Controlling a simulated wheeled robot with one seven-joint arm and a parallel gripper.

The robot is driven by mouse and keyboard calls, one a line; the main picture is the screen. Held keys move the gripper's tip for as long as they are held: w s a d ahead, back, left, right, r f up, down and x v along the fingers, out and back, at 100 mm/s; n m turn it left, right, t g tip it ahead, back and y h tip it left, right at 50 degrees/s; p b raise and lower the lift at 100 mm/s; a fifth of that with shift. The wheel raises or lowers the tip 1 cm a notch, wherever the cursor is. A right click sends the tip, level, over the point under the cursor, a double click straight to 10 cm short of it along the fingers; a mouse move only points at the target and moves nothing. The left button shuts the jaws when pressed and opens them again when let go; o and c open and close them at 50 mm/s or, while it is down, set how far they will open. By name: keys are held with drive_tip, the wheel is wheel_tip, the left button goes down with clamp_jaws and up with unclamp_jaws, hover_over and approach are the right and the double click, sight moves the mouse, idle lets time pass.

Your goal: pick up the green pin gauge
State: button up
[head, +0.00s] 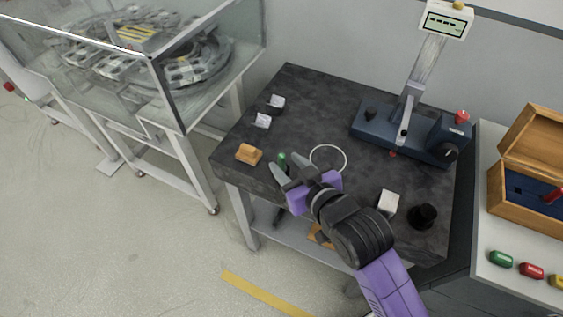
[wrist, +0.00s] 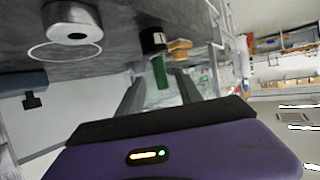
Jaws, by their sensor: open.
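The green pin gauge (head: 282,158) stands near the front left edge of the dark bench top. In the wrist view its green shaft (wrist: 160,74) joins a black end with a white mark. My gripper (head: 287,166) is open, with one finger on each side of the gauge in the picture. In the wrist view the green shaft shows between my two fingertips (wrist: 158,77), with gaps on both sides. I cannot tell how deep it sits between the fingers. My gripper partly hides the gauge's lower part in the head view.
An orange-brown block (head: 249,154) lies left of the gauge. A thin white ring (head: 343,159) is on the bench top (head: 310,110) to the right. A blue-based instrument (head: 375,130) stands at the back right. A white block (head: 388,203) and black knob (head: 424,216) are at the front right.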

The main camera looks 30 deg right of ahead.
drive_tip(key=p+x, duration=0.1)
drive_tip(key=x, duration=0.5)
drive_tip(key=shift+a, duration=0.15)
clamp_jaws()
